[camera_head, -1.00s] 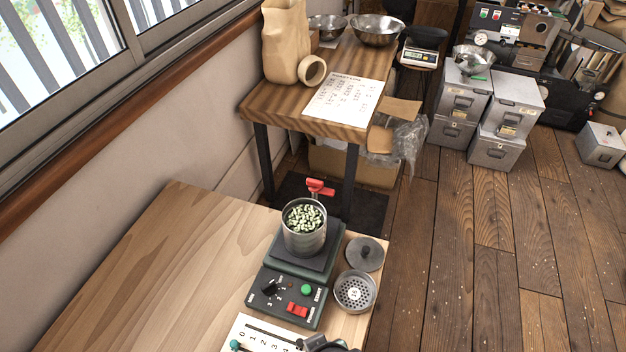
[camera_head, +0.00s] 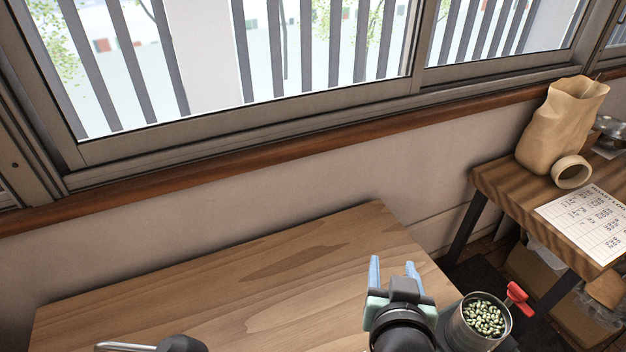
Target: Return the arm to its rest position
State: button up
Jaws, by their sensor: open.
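My gripper (camera_head: 393,272) shows at the lower middle of the head view, over the right part of the wooden table. Its two pale blue fingers stand apart with nothing between them. Just right of it is a metal cup (camera_head: 478,326) full of green beans, with a red handle (camera_head: 519,299). The cup and my gripper look apart, though their exact gap is hard to judge. The device under the cup is mostly hidden by my arm and the frame edge.
The light wooden table (camera_head: 230,290) is bare across its middle. A dark item with a metal rod (camera_head: 150,346) shows at the bottom edge. A window wall runs behind.

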jog(key=w+a+r+t, duration=0.1)
jog(key=a+r+t, duration=0.15)
jog(key=r, duration=0.65)
jog(key=w+a+r+n+t+y, duration=0.1)
jog(key=a+r+t, duration=0.15)
jog(key=r, duration=0.55)
jog(key=w+a+r+t, duration=0.1)
jog(key=a+r+t, duration=0.15)
jog(key=r, duration=0.65)
jog(key=s+a+r+t, duration=0.2)
jog(key=s+r, duration=0.1)
jog(key=r, duration=0.3)
jog(key=s+a+r+n+t+y, duration=0.1)
jog(key=s+a+r+t, duration=0.1)
jog(key=r, duration=0.5)
jog(key=s+a+r+n+t+y, duration=0.1)
jog(key=s+a+r+t, duration=0.1)
jog(key=r, duration=0.4)
jog(key=s+t, duration=0.1)
jog(key=s, duration=0.1)
jog(key=shift+s+a+r, duration=0.3)
jog(key=shift+a+r, duration=0.05)
jog(key=shift+a, duration=0.05)
